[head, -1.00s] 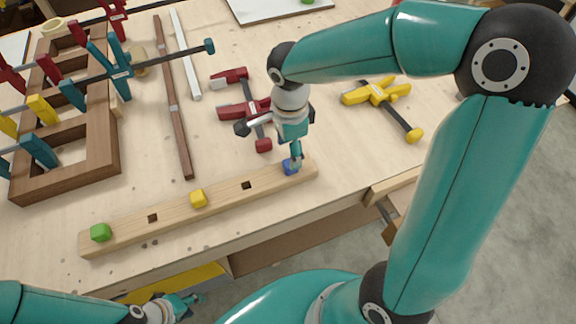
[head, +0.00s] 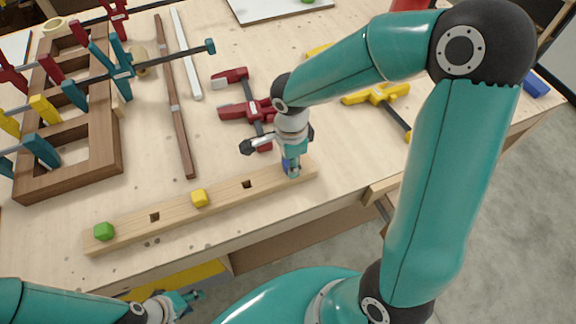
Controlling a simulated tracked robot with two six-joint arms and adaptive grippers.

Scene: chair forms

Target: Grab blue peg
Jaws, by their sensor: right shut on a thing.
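A long wooden bar (head: 225,197) with square holes lies near the table's front edge. The blue peg (head: 286,164) is at the bar's right end, mostly hidden by my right gripper (head: 291,168). The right gripper points down and is shut on the blue peg. Whether the peg still sits in its hole is hidden. A yellow peg (head: 199,198) stands mid-bar and a green peg (head: 104,231) at its left end. My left gripper (head: 192,299) is low in the head view, in front of the table and away from the pegs; its opening is too small to tell.
Red clamps (head: 233,112) lie behind the bar and a yellow clamp (head: 378,95) to the right. A brown strip (head: 173,105) and a white strip (head: 186,55) lie at centre left. A dark wooden frame (head: 105,150) with several clamps fills the left.

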